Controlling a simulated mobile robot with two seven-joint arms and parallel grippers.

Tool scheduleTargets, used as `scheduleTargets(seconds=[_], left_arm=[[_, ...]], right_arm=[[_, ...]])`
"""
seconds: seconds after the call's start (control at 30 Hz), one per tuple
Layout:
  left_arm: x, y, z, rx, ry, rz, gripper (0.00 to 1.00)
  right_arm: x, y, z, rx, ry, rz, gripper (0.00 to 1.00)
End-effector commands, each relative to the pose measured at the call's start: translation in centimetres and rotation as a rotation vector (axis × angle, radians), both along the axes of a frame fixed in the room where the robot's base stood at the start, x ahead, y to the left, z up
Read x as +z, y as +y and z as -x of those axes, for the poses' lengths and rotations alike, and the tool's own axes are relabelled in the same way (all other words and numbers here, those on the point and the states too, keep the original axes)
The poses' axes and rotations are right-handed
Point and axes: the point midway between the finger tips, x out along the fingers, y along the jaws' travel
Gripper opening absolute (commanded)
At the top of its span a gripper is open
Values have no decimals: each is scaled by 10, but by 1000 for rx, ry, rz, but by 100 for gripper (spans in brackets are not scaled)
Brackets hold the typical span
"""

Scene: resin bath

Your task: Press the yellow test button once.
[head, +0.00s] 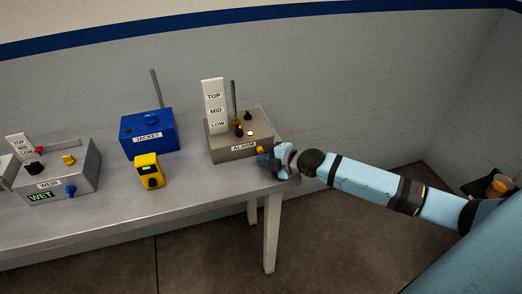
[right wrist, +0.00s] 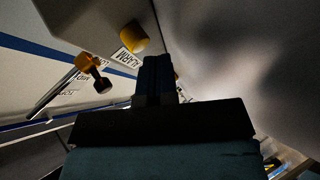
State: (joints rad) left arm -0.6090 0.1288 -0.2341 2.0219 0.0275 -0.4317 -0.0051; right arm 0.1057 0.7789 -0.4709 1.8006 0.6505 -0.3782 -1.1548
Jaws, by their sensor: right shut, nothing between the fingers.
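The grey ALARM box (head: 232,146) stands near the right end of the bench. A yellow button (head: 260,149) sits on its front, right of the ALARM label; it also shows as a yellow cylinder in the right wrist view (right wrist: 134,38). My right gripper (head: 264,160) is at the box's front right corner, close to this button. In the right wrist view its shut, empty fingers (right wrist: 157,68) lie just right of and below the button, seemingly apart from it. I cannot tell contact from the head view. A second yellow button (head: 68,159) is on the WEIR box (head: 58,178). My left gripper is out of view.
The metal bench (head: 190,190) also bears a blue JACKET box (head: 147,127) and a yellow handheld unit (head: 149,171). A TOP/MID/LOW plate (head: 213,112) and a dark rod (head: 234,98) rise from the ALARM box. The floor right of the bench is clear.

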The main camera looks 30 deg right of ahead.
Motion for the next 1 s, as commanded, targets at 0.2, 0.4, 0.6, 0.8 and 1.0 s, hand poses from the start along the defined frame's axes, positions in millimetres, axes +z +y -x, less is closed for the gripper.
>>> scheduleTargets(seconds=[0.2, 0.4, 0.6, 0.8, 1.0], left_arm=[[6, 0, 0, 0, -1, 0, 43], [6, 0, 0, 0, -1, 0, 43], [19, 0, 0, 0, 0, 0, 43], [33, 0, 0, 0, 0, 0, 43], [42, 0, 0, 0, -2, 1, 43]], right_arm=[[1, 2, 7, 1, -1, 0, 0], [1, 2, 7, 1, -1, 0, 0], [3, 5, 20, 1, 2, -1, 0], [3, 10, 40, 1, 1, -1, 0], [2, 13, 54, 1, 0, 0, 0]])
